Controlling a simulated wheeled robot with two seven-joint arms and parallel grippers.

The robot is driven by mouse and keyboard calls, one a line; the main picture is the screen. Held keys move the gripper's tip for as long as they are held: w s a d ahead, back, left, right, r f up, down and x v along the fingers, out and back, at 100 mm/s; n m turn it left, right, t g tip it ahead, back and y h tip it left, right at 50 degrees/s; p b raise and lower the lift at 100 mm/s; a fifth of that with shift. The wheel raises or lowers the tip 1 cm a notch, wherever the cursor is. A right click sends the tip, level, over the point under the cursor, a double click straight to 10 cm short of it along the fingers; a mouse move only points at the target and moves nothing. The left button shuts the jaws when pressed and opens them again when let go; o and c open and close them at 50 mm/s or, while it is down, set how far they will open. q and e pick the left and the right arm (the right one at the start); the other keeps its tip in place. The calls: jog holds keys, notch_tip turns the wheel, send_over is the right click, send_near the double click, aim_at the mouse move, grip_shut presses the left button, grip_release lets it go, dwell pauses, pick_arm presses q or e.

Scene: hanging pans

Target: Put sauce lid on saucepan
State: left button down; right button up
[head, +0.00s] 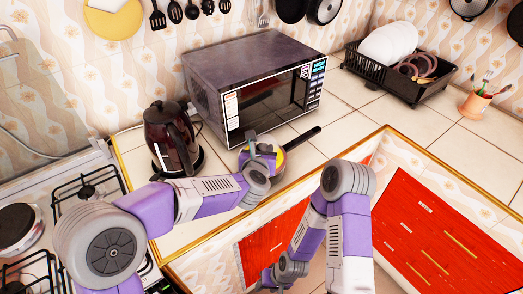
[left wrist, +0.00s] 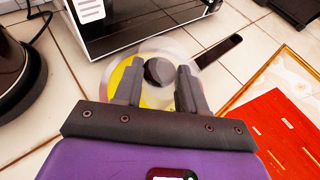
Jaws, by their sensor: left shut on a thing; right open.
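The saucepan (head: 303,138) stands on the tiled counter in front of the microwave, its dark handle pointing right and back. It also shows in the left wrist view (left wrist: 219,50), with yellow inside or beneath the lid. The sauce lid (left wrist: 158,72) has a dark round knob and a clear, glassy disc over the pan. My left gripper (head: 262,152) is shut on the lid's knob, its fingers on either side of it. Whether the lid's rim touches the pan cannot be told. My right gripper (head: 270,280) is low by the red cabinet fronts, open, partly cut off by the frame.
A microwave (head: 215,75) stands behind the pan. A dark kettle (head: 172,135) is left of it, and a gas stove (head: 85,185) is farther left. A dish rack (head: 400,85) and a utensil cup (head: 474,106) stand at the right. The counter right of the pan is clear.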

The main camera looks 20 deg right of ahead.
pick_arm(q)
jog(key=shift+f+b, duration=0.15)
jog(key=shift+b, duration=0.2)
dwell(0.3)
jog(key=c, duration=0.6)
grip_release()
jog(key=shift+o, duration=0.2)
